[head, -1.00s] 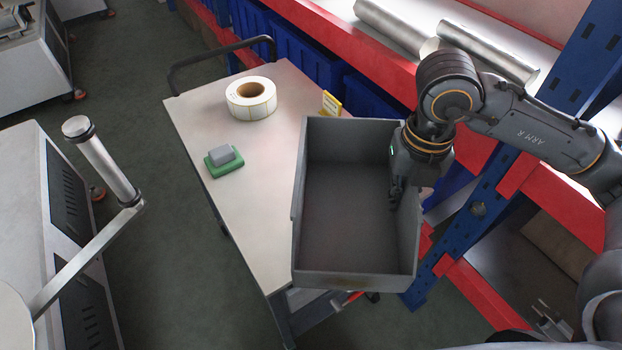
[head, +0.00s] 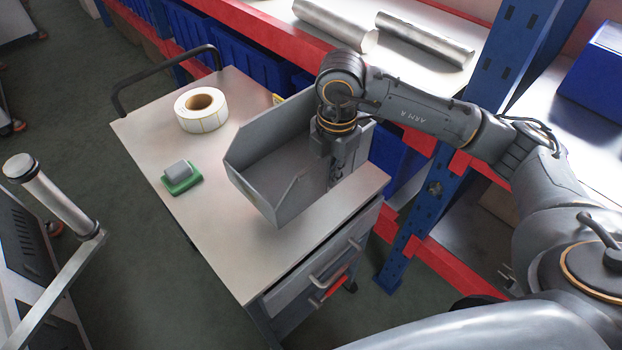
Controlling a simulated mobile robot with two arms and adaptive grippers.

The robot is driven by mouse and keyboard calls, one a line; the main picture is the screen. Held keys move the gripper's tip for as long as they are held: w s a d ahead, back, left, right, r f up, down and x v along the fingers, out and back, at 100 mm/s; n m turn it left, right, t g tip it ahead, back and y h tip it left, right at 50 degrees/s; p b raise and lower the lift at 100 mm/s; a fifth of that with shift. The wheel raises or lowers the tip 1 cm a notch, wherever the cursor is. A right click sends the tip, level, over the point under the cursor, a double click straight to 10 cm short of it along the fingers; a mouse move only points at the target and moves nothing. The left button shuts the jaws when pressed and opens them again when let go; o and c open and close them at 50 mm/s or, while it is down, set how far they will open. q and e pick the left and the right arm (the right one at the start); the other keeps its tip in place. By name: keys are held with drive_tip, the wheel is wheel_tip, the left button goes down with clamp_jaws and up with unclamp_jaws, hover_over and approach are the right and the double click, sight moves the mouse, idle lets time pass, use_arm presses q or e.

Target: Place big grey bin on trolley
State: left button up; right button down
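The big grey bin (head: 252,192) is over the near half of the trolley (head: 228,250), in the middle of the head view. Its open top faces up and its cut-down front faces the lower left. My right gripper (head: 337,172) is at the bin's right wall and appears closed on it; its fingertips are partly hidden against the grey wall. I cannot tell whether the bin's underside touches the trolley top or hangs just above it. My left gripper is not in view.
A label roll (head: 201,110) and a green-based grey block (head: 181,176) lie on the trolley, left of the bin. A yellow tag beside the bin is mostly hidden. The shelf rack (head: 425,205) stands close behind on the right. The trolley's near corner is clear.

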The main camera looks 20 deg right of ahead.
drive_tip(key=w+f, duration=0.2)
drive_tip(key=w+a+f+p, duration=0.1)
drive_tip(key=w+f, duration=0.1)
drive_tip(key=f, duration=0.1)
drive_tip(key=shift+w+a+f, duration=0.1)
drive_tip(key=shift+w+a, duration=0.05)
drive_tip(key=shift+w, duration=0.05)
drive_tip(key=f+p, duration=0.1)
drive_tip(key=f, duration=0.1)
drive_tip(key=shift+w+a+f+p, duration=0.1)
drive_tip(key=shift+w+f+p, duration=0.1)
drive_tip(key=shift+f+p, duration=0.15)
drive_tip(key=shift+f, duration=0.5)
drive_tip(key=shift+f, duration=0.15)
drive_tip(key=c, duration=1.5)
unclamp_jaws()
drive_tip(key=shift+s, duration=0.1)
